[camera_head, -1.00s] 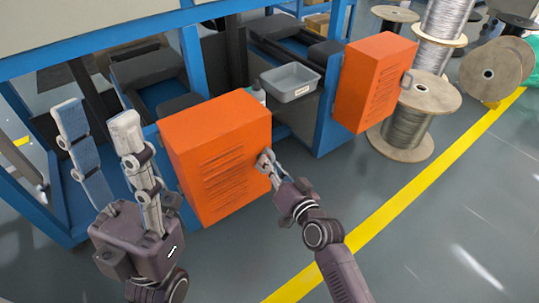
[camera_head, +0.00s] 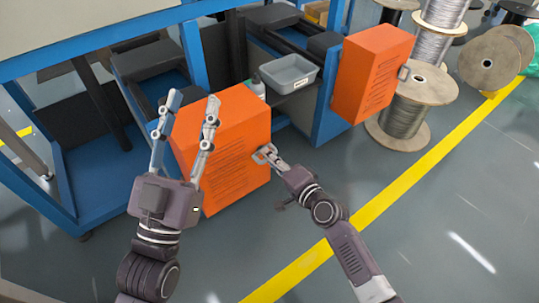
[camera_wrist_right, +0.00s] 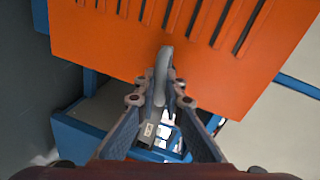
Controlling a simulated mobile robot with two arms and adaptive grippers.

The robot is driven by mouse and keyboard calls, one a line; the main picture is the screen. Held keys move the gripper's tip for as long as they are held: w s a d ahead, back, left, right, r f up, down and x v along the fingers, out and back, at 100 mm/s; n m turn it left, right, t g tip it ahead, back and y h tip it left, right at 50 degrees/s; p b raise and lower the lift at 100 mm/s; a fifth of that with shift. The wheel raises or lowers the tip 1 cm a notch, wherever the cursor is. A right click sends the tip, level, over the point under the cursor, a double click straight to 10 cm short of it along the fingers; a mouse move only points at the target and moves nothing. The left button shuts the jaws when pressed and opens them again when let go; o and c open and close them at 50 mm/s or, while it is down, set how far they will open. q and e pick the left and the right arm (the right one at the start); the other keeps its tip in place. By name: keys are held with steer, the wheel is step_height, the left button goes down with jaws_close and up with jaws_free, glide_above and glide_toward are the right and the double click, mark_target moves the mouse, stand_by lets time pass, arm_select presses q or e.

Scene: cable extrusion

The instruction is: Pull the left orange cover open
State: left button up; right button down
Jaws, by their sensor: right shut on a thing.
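The left orange cover (camera_head: 236,150) is a slotted box-shaped panel on the blue machine frame, in the middle of the head view. My right gripper (camera_head: 265,152) is at its right edge, shut on the grey handle (camera_wrist_right: 161,75), which shows between the fingers in the right wrist view. My left gripper (camera_head: 190,108) is open and empty, its two fingers pointing up in front of the cover's left part and hiding some of it. Whether its fingers touch the cover cannot be told. The right orange cover (camera_head: 371,75) stands further right, with its own grey handle (camera_head: 404,73).
A grey bin (camera_head: 290,75) and a small bottle (camera_head: 257,87) sit on the frame between the covers. Cable spools (camera_head: 408,107) stand at the right. A yellow line (camera_head: 420,180) crosses the open grey floor in front.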

arm_select(q)
steer(key=shift+w+f, duration=0.15)
steer(key=shift+f, duration=0.15)
arm_select(e)
steer(key=shift+m, duration=0.6)
arm_select(q)
steer(key=shift+g, duration=0.3)
